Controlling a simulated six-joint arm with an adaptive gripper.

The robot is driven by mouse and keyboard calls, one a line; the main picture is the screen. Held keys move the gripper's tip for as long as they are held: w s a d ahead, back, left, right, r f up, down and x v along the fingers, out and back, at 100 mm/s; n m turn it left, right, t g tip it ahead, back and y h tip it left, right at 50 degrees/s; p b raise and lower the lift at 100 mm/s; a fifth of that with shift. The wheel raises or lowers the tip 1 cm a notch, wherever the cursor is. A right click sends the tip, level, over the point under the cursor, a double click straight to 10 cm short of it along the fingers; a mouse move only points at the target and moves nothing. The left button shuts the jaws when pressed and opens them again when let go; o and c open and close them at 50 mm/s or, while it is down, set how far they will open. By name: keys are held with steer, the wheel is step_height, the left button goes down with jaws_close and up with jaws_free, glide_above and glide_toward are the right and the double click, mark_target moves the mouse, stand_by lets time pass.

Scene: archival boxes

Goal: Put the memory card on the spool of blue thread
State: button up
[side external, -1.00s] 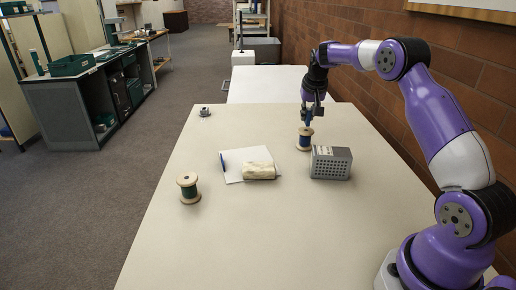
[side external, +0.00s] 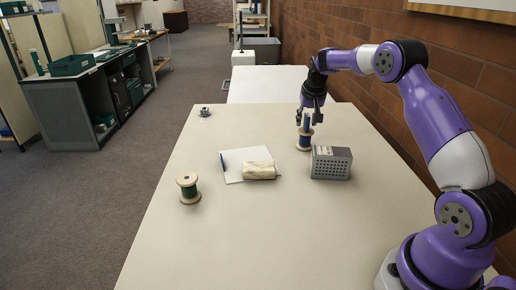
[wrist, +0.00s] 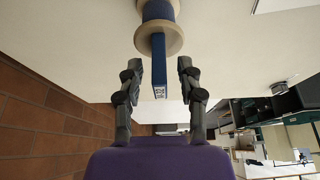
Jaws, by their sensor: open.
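The spool of blue thread (side external: 305,140) stands upright on the table, left of and behind a grey box. The memory card (wrist: 159,70), a thin blue piece with a small pale mark at its end, stands on edge on top of the spool (wrist: 157,12) and appears to touch it. My gripper (side external: 307,121) is just above the spool, pointing down. In the wrist view my gripper (wrist: 160,66) is open, with one finger on each side of the card and a gap on both sides.
The grey perforated box (side external: 331,163) stands close to the spool. A white sheet (side external: 233,166) with a blue pen and a cream roll (side external: 260,172) lies to the left. A dark green spool (side external: 188,188) and a small dark object (side external: 205,111) stand farther left. The front table is clear.

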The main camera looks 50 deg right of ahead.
steer(key=v, duration=1.2)
steer(key=s+a+r+n+t+y, duration=0.1)
steer(key=s+a+r+n, duration=0.15)
steer(key=a, duration=0.35)
steer(key=s+a+r+n, duration=0.2)
steer(key=s+a, duration=0.2)
steer(key=a, duration=0.3)
steer(key=s+a+f+n+t+y, duration=0.1)
steer(key=s+a+f+n, duration=0.3)
steer(key=s+a, duration=0.6)
steer(key=shift+s+a+f+y, duration=0.4)
steer(key=shift+s+f+y, duration=0.2)
steer(key=shift+s+f, duration=0.45)
